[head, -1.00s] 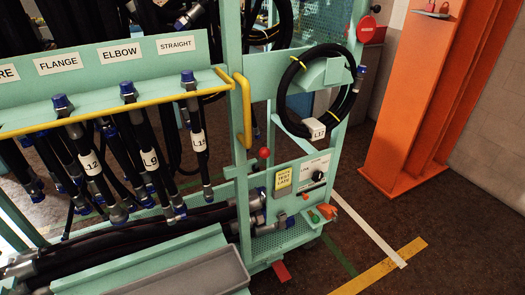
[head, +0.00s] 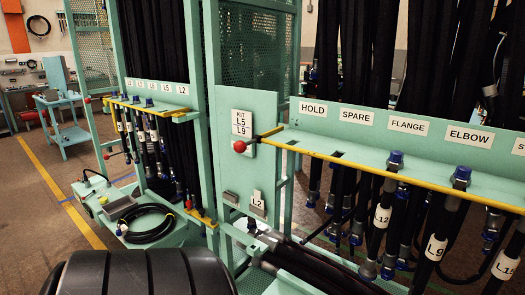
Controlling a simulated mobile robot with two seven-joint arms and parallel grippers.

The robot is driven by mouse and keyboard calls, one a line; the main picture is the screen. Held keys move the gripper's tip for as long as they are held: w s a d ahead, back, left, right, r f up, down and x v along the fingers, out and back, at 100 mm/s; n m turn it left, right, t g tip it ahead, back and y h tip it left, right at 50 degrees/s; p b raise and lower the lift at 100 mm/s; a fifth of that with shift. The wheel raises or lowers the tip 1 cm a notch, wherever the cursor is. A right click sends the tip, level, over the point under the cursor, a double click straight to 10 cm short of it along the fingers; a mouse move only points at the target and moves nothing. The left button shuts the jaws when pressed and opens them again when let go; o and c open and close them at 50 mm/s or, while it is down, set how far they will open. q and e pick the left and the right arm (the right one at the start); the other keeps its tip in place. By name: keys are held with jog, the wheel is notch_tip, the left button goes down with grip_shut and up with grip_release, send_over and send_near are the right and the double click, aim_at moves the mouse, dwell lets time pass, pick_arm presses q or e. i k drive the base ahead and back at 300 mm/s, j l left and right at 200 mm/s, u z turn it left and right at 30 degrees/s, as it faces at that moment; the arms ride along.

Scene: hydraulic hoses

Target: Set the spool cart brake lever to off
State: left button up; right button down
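I cannot clearly identify a spool cart or its brake lever. A red ball knob (head: 239,146) sits at the left end of the yellow rail on the near teal hose rack (head: 258,100). Another red knob (head: 88,100) is at the left end of the far rack's yellow rail. A low teal platform (head: 185,236) stands at the far rack's foot, with a coiled black hose (head: 146,222) on it. A thin lever with a red tip (head: 107,156) shows above it. No brake marking is readable. Neither gripper is in view.
A large dark ribbed rounded shape (head: 140,275) fills the bottom left; I cannot tell what it is. A teal workbench (head: 62,106) stands at the back left. Open floor with a yellow line (head: 62,192) lies left of the racks. Labelled hoses hang at right.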

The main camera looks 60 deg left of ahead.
aim_at(106, 156)
jog(key=u, duration=3.3)
jog(key=i+j+u, duration=0.2)
jog(key=i, duration=0.25)
jog(key=i+u, duration=0.45)
jog(key=i, duration=0.95)
jog(key=i+z, duration=0.1)
jog(key=i, duration=0.35)
jog(key=i+j+z, duration=0.1)
jog(key=i, duration=0.35)
jog(key=i+j+z, duration=0.1)
jog(key=i, duration=0.4)
jog(key=i+j+z, duration=0.15)
jog(key=i+z, duration=0.25)
jog(key=i+j+z, duration=0.15)
jog(key=z, duration=0.25)
jog(key=i+j+z, duration=0.2)
jog(key=j+z, duration=0.25)
jog(key=i+j+z, duration=0.2)
jog(key=z, duration=0.2)
